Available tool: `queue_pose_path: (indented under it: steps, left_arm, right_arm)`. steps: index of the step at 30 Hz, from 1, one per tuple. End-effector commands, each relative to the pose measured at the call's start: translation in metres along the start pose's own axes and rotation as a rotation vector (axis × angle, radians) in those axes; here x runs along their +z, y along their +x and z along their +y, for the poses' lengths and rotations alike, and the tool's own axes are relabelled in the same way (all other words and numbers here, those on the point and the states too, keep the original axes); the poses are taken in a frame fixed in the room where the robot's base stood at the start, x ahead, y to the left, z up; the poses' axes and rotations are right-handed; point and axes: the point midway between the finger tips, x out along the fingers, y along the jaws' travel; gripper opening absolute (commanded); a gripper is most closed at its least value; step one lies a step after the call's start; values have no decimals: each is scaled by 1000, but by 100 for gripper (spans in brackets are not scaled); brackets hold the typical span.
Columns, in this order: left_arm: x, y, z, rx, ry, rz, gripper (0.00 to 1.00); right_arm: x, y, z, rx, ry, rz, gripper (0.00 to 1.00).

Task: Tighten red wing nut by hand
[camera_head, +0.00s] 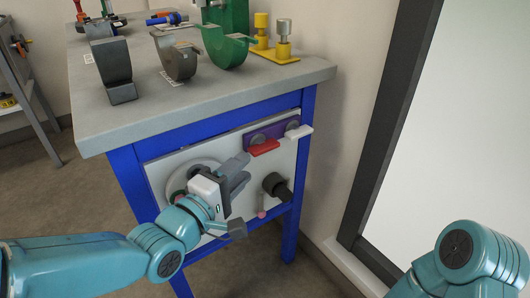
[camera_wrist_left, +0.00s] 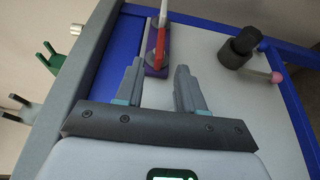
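A red bar-shaped piece (camera_head: 264,147), which may be the red wing nut, sits on a purple block (camera_head: 255,138) on the cart's light front panel. The red piece also shows in the left wrist view (camera_wrist_left: 160,47), beyond the fingertips. My left gripper (camera_head: 242,171) is in front of the panel, below and left of the red piece. In the left wrist view its two fingers (camera_wrist_left: 157,78) stand apart with nothing between them. They are apart from the red piece. My right gripper is out of view; only part of my right arm shows at lower right.
A white bar (camera_head: 299,132) sits beside the red one on the purple block. A black knob (camera_head: 276,186) and a pink-tipped lever (camera_head: 261,212) are on the panel's lower right. A round dial is partly hidden behind my gripper. Grey holders and yellow posts (camera_head: 262,30) stand on the grey top.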

Motion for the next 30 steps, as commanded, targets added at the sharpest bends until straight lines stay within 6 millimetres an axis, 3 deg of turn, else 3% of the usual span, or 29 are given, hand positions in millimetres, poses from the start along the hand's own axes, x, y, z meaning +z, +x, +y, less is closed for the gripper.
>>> queue_pose_path:
  steps: [6, 12, 25, 28, 30]
  left_arm:
    - [1, 53, -3, 0, 0, -3, 38]
    - [0, 84, -2, 0, 0, -2, 38]
    - [0, 96, 0, -1, 0, -1, 38]
    - [0, 96, 0, -1, 0, -1, 6]
    - [0, 95, 0, 0, 0, -1, 0]
  right_arm:
    - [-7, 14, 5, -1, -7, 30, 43]
    - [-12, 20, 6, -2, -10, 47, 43]
    - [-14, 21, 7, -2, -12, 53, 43]
    - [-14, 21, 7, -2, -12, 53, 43]
    - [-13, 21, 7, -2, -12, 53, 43]
